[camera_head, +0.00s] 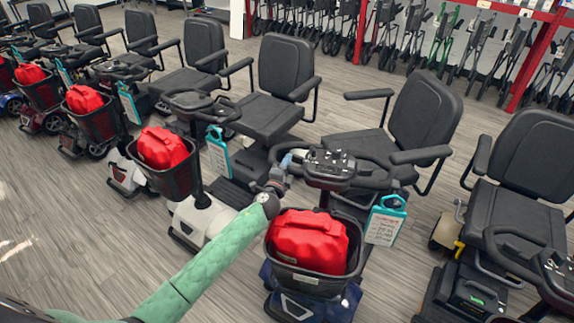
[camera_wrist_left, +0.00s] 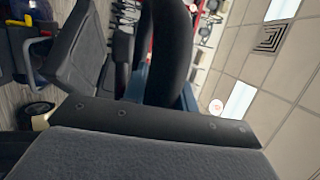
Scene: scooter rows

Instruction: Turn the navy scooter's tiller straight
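The navy scooter (camera_head: 353,298) stands at the front middle of the head view. Its tiller carries a black console (camera_head: 330,163), loop handles and a front basket with a red bag (camera_head: 312,240). The tiller looks slightly angled to the seat (camera_head: 425,112); the exact angle is hard to judge. My left gripper (camera_head: 287,161), on a green-sleeved arm, is at the tiller's left handle loop. In the left wrist view the black loop (camera_wrist_left: 172,50) passes between the blue fingers, which appear shut on it. My right gripper is not in view.
A similar scooter with a white base (camera_head: 195,222) and red bag (camera_head: 163,147) stands close on the left. Another scooter (camera_head: 480,285) stands on the right. A teal tag (camera_head: 385,222) hangs at the navy tiller's right side. Grey floor is open at lower left.

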